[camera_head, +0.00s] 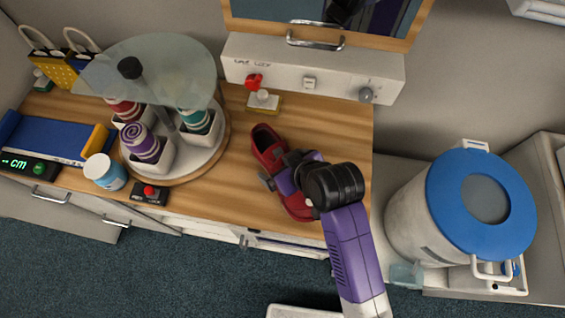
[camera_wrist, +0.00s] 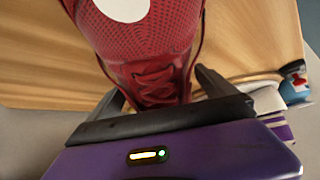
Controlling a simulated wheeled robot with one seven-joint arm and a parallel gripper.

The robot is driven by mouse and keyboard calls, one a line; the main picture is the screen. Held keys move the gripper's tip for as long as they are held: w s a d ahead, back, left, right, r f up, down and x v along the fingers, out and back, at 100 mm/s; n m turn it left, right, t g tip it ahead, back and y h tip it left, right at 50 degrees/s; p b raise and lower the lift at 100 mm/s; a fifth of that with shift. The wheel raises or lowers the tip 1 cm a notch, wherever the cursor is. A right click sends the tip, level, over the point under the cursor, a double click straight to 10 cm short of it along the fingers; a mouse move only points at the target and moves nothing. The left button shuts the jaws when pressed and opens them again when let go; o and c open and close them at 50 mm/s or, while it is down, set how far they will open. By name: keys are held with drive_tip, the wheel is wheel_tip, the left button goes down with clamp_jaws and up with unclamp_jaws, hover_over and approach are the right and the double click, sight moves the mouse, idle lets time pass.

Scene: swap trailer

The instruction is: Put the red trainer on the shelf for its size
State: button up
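The red trainer (camera_head: 267,147) lies on the wooden worktop near its right end, its opening toward the back. In the wrist view the trainer (camera_wrist: 150,45) fills the upper middle, with red laces and a white round spot. My gripper (camera_head: 280,170) is over the middle of the trainer, one finger on each side of it. In the wrist view both fingers of my gripper (camera_wrist: 160,92) are close beside the trainer; whether they press on it I cannot tell. I see no size mark that I can read, and no shelf that I can identify.
A round carousel (camera_head: 180,165) with cups of coloured rolls stands left of the trainer. A white jar (camera_head: 105,172) and a red-button box (camera_head: 150,194) are at the front edge. A control panel (camera_head: 312,75) is behind. A blue-lidded bin (camera_head: 480,205) stands right.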

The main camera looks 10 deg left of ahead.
drive_tip(key=shift+r, duration=0.1)
drive_tip(key=v, duration=1.2)
